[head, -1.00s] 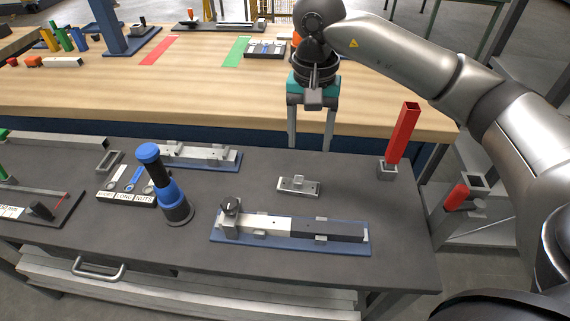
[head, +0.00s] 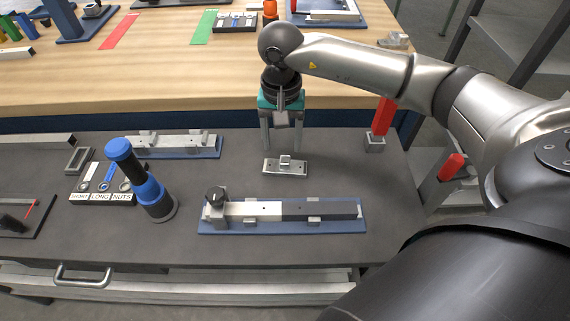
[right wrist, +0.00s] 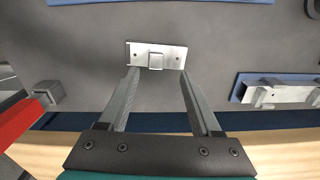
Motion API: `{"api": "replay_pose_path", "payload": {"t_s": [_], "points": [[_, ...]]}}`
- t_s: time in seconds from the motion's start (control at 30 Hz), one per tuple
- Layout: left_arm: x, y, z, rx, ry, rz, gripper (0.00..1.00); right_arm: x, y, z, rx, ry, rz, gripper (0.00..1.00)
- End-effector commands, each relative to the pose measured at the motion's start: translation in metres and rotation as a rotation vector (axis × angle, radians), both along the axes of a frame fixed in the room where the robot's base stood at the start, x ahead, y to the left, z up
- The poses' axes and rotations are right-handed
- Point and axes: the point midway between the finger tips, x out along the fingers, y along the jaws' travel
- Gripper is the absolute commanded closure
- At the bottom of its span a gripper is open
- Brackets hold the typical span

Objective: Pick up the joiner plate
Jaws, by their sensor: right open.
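The joiner plate (head: 285,167) is a small silver plate with a raised block in its middle and a hole toward each end. It lies flat on the dark grey bench top. It also shows in the right wrist view (right wrist: 156,55), ahead of the fingertips. My right gripper (head: 283,148) is open and empty, pointing down just behind the plate in the head view. In the right wrist view its two fingers (right wrist: 157,75) are spread, with the raised block roughly centred between them. I cannot tell their height above the bench. My left gripper is not in view.
A blue fixture (head: 215,227) with a light and dark bar lies in front of the plate. Another blue fixture (head: 215,146) lies to the left. A blue-black tool (head: 148,185) stands left. A red bar (head: 383,116) stands in a socket at right. Bench around the plate is clear.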

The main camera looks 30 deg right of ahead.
Motion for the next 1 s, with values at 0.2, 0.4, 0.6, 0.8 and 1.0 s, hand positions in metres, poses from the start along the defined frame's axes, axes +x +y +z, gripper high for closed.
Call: {"api": "replay_pose_path", "payload": {"t_s": [0.2,0.4,0.6,0.8,1.0], "points": [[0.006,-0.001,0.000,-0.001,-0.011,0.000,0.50,-0.010,-0.003,-0.031,-0.001,0.004,-0.002,0.35],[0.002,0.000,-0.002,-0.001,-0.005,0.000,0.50,-0.009,-0.003,-0.048,0.000,0.001,-0.001,0.35],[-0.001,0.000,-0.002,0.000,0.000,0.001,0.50,-0.008,-0.003,-0.048,0.000,0.000,-0.001,0.35],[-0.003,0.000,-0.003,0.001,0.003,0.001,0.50,-0.008,-0.003,-0.048,0.000,0.000,-0.001,0.55],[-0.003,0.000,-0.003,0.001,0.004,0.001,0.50,-0.008,-0.003,-0.048,0.000,0.000,-0.001,0.78]]}}
